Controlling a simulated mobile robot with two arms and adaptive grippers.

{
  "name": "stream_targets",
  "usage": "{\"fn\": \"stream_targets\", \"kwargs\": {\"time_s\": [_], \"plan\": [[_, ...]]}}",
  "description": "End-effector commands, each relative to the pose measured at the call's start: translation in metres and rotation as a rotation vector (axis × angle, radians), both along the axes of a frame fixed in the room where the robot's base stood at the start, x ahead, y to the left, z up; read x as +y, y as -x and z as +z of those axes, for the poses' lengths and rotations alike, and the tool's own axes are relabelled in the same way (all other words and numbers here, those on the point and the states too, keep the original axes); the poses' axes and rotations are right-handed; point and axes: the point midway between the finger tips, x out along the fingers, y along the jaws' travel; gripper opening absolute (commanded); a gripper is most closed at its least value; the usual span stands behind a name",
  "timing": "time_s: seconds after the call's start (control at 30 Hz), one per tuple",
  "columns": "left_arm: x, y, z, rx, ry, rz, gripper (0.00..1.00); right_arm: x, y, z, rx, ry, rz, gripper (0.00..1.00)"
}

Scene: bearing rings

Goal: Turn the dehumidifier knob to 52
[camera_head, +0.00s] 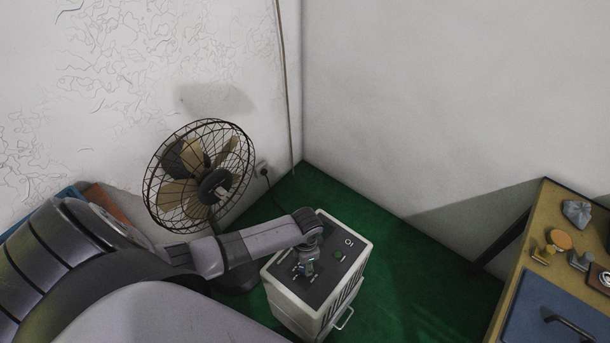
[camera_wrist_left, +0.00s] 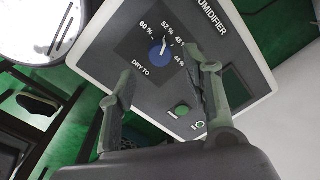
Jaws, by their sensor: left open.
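The dehumidifier (camera_head: 325,302) is a white box with a dark top panel, standing on the green floor in the head view. In the left wrist view its panel (camera_wrist_left: 150,85) fills the middle. The round blue knob (camera_wrist_left: 159,53) has a white pointer that appears to aim near the 52 % mark (camera_wrist_left: 167,30). The marks 60, 48 and 44 stand around it. My left gripper (camera_head: 305,270) is over the panel; in the wrist view its open fingers (camera_wrist_left: 161,62) lie on either side of the knob, apart from it. My right gripper is not in view.
A caged fan (camera_head: 200,177) stands behind the dehumidifier, near the wall. A table (camera_head: 520,285) with small parts and a blue mat (camera_head: 535,310) is at the right. Green floor (camera_head: 410,285) between is clear. A green button (camera_wrist_left: 182,110) sits on the panel.

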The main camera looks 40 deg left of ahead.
Motion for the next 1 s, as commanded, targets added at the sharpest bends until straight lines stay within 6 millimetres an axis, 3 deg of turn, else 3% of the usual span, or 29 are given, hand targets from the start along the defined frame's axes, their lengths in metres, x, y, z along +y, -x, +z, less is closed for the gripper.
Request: {"fn": "stream_targets", "kwargs": {"time_s": [0.2, 0.4, 1.0], "plan": [[-0.001, 0.001, 0.041, -0.003, -0.001, -0.001, 0.45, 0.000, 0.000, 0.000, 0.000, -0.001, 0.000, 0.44], [-0.002, 0.002, 0.064, -0.001, -0.001, -0.001, 0.45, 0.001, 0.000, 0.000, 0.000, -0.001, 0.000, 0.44], [-0.002, 0.002, 0.071, 0.001, -0.001, -0.001, 0.45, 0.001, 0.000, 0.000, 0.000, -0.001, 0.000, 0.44]]}}
